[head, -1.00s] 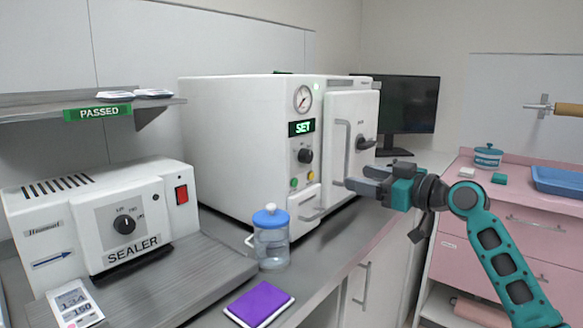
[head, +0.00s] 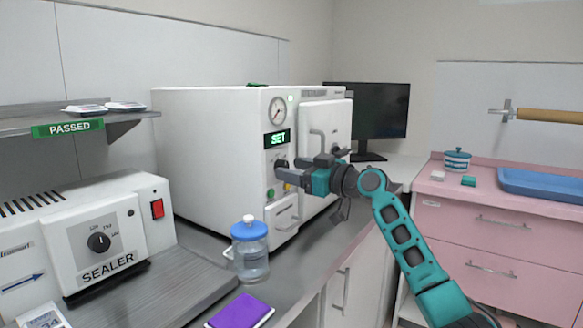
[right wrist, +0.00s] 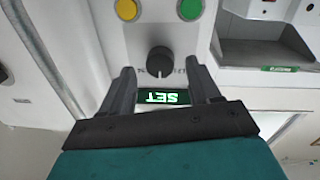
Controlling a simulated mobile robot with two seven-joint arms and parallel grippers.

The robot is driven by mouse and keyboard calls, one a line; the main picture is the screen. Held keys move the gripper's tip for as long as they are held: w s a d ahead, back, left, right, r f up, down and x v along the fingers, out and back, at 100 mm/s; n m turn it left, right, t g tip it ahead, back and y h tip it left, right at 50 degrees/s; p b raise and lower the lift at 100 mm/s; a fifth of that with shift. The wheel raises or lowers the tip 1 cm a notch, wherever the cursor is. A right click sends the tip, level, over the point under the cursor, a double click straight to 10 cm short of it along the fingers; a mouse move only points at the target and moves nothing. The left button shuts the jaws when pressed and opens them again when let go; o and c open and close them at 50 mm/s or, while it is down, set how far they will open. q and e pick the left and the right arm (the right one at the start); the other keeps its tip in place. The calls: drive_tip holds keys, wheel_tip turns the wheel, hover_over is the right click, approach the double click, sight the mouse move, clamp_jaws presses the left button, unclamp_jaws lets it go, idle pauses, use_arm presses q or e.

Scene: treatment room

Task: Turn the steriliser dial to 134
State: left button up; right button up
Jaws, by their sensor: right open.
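The white steriliser (head: 205,150) stands on the counter in the head view. Its green display (head: 277,139) reads SET. The black steriliser dial (head: 281,164) sits just below the display, partly hidden by my gripper. In the right wrist view, upside down, the dial (right wrist: 160,60) shows between and just beyond the fingertips. My right gripper (head: 291,170) is in front of the panel; in the wrist view its two fingers (right wrist: 160,75) are apart and empty, one on each side of the dial. I cannot tell whether they touch it. My left gripper is not in view.
A jar with a blue lid (head: 250,250) and a purple pad (head: 240,311) stand near the counter's front edge. The sealer (head: 85,235) is at the left. The steriliser's door handle (head: 318,145) stands out beside my right gripper. A monitor (head: 368,120) is behind.

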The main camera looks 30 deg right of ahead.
drive_tip(key=shift+w+a, duration=0.25)
drive_tip(key=shift+w, duration=0.35)
drive_tip(key=c, duration=1)
drive_tip(key=shift+c, duration=0.2)
